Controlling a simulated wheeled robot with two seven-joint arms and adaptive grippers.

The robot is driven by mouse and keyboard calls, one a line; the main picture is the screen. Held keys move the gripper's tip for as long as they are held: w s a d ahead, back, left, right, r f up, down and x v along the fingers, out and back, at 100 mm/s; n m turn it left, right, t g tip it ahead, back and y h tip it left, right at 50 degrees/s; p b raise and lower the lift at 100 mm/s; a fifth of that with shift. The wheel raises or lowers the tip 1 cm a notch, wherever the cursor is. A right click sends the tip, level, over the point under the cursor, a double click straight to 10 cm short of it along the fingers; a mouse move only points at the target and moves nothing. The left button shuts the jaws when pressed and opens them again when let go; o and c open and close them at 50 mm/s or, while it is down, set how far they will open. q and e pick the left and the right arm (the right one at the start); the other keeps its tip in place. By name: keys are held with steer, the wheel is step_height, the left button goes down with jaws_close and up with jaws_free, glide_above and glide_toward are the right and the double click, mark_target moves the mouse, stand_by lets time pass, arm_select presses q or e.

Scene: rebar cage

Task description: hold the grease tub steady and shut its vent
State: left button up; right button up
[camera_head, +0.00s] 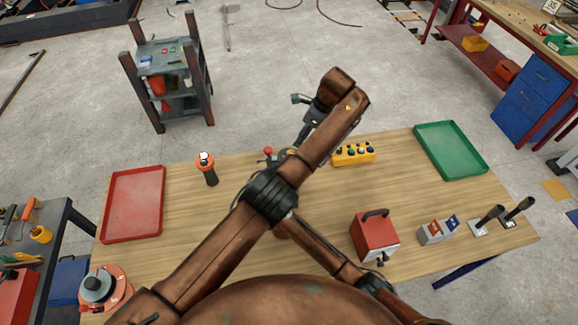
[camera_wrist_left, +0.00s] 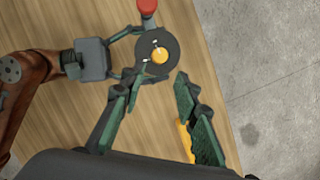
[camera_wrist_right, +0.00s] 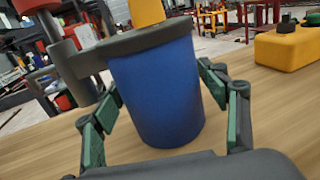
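The grease tub (camera_wrist_right: 160,95) is blue and upright, with a dark lid, in the right wrist view. A yellow cap (camera_wrist_right: 146,12) stands on its lid, cut off by the top edge. From above, the left wrist view shows the round dark lid (camera_wrist_left: 146,70) and the yellow-orange cap (camera_wrist_left: 160,55), with small pale marks beside it. My right gripper (camera_wrist_right: 160,90) has a finger on each side of the tub, apparently touching it. My left gripper (camera_wrist_left: 160,78) is open and empty above the near side of the lid. In the head view my left gripper (camera_head: 303,135) hides most of the tub.
A red knob (camera_wrist_left: 148,6) is beside the tub. A yellow button box (camera_head: 354,154) is to its right. The wooden table also holds a red tray (camera_head: 134,204), green tray (camera_head: 451,150), orange-topped flask (camera_head: 207,169) and red box (camera_head: 374,236). Bare wood lies around the tub.

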mark_target(273, 160)
steer(key=c, duration=1.6)
arm_select(q)
steer(key=shift+o, duration=1.2)
steer(key=shift+w+a+r, duration=0.15)
steer(key=shift+w+r, duration=0.15)
arm_select(e)
steer(key=shift+o, duration=0.2)
arm_select(q)
steer(key=w+a+r+n+h, duration=0.2)
steer(key=w+r+n+h, duration=0.1)
steer(key=w+r, duration=0.1)
steer(key=shift+n+g+h, duration=0.3)
steer(key=shift+n+g, duration=0.2)
steer(key=shift+g, duration=0.1)
steer(key=s+f, duration=0.1)
steer(key=f, duration=0.3)
steer(key=s+a+f, duration=0.1)
steer(key=f, duration=0.4)
steer(key=s+f, duration=0.1)
steer(key=f, duration=0.3)
steer(key=shift+a+f, duration=0.3)
steer(key=shift+a, duration=0.05)
steer(key=shift+c, duration=0.2)
